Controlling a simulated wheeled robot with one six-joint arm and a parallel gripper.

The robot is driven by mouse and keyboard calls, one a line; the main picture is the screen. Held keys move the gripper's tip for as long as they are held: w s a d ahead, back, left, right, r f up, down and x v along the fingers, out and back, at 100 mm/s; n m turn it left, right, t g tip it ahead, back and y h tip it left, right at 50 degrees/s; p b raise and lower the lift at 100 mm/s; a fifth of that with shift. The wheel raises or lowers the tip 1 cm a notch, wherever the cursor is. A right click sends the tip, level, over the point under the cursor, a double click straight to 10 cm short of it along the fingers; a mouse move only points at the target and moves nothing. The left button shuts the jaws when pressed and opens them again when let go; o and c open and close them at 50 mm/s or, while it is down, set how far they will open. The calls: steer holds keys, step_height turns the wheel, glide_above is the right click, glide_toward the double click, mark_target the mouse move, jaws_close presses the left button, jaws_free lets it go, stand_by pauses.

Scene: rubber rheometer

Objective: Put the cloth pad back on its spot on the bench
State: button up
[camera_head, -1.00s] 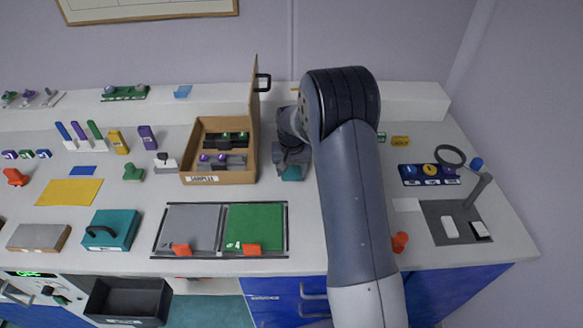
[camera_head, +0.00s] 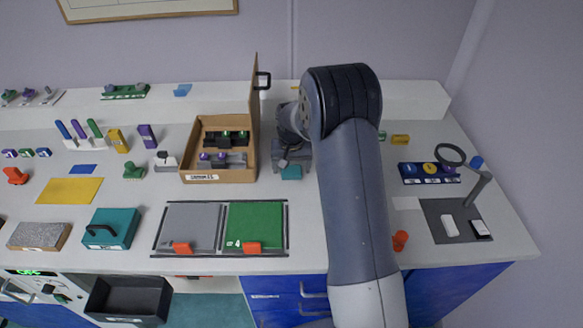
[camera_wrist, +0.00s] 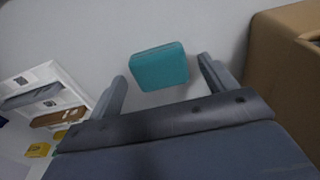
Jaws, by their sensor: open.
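The cloth pad, a small teal square block (camera_head: 291,172), lies on the white bench just right of the open cardboard box. The pad also shows in the wrist view (camera_wrist: 158,66), flat on the bench and slightly turned. My gripper (camera_head: 291,160) is close to the pad. In the wrist view my gripper (camera_wrist: 163,72) is open, with one finger on each side of the pad and a visible gap to both. Nothing is held. The height of the fingers over the bench is hard to tell.
The cardboard box (camera_head: 220,176) with its raised lid stands close left of my gripper. Green and grey mats (camera_head: 255,223) lie in front. A magnifier stand (camera_head: 480,190) is at the right. Bare bench lies around the pad.

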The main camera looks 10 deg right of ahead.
mark_target(292, 174)
step_height(292, 174, up, 11)
steer(key=s+b, duration=0.1)
steer(key=shift+s+a+r, duration=0.15)
steer(key=shift+s+r, duration=0.05)
steer(key=shift+f, duration=0.15)
stand_by(1.2)
